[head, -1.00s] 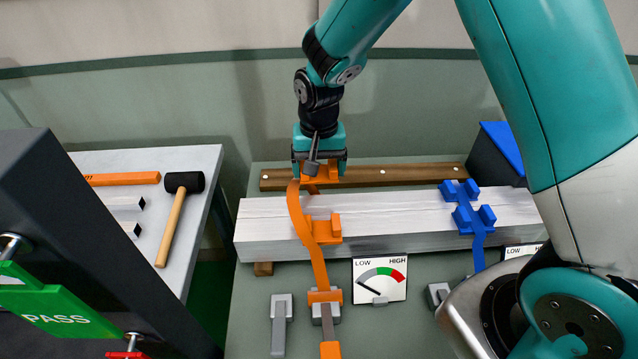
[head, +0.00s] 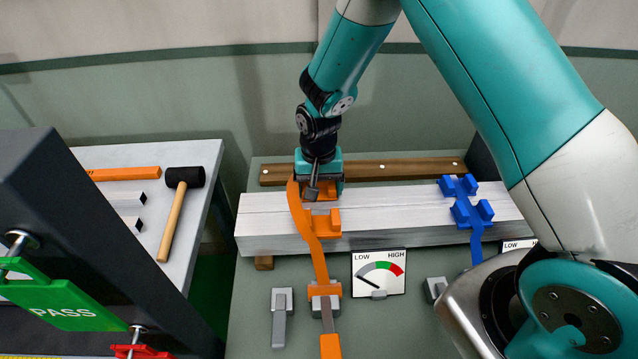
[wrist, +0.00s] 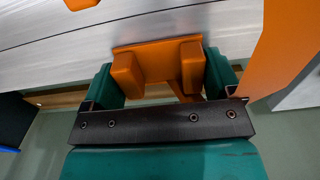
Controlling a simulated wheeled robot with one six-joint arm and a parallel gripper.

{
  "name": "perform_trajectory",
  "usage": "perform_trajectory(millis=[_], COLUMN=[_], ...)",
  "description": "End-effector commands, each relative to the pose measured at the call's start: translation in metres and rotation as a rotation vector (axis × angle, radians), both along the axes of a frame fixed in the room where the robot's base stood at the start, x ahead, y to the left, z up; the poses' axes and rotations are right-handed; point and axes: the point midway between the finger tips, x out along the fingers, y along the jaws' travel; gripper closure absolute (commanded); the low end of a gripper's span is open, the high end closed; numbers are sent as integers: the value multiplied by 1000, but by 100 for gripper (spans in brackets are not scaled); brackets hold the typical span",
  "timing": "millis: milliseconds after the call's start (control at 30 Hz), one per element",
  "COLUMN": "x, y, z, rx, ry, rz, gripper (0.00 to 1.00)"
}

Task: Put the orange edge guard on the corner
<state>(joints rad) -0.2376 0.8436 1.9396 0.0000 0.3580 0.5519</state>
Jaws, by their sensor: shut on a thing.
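My gripper (head: 319,184) is shut on an orange edge guard (head: 328,188) at the back long edge of the pale grey profile stack (head: 385,210). In the wrist view the guard (wrist: 150,72) sits between the two green fingers, its plate against the top of the stack. I cannot tell whether it is fully seated. A second orange edge guard (head: 326,223) sits on the front edge, in line with the held one. An orange strap (head: 303,225) hangs over the stack just left of both guards and runs down to an orange and grey ratchet (head: 325,292).
Blue guards (head: 470,212) and a blue strap are on the right of the stack. A gauge card (head: 379,273) stands in front. A brown wooden rail (head: 400,173) lies behind. A mallet (head: 180,200) lies on the left table; a green PASS sign (head: 60,305) is nearer.

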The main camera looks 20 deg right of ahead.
Motion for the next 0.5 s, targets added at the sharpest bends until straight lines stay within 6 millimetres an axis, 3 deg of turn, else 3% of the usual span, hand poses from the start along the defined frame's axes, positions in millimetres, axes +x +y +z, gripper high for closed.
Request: perform_trajectory(millis=[67, 100, 133, 367, 500], x=[0, 0, 0, 0, 1], y=[0, 0, 0, 0, 0], z=[-4, -2, -2, -1, 12], rx=[0, 0, 0, 0, 0], ry=[0, 0, 0, -1, -2], rz=[0, 0, 0, 0, 0], gripper=[39, 9, 2, 0, 0])
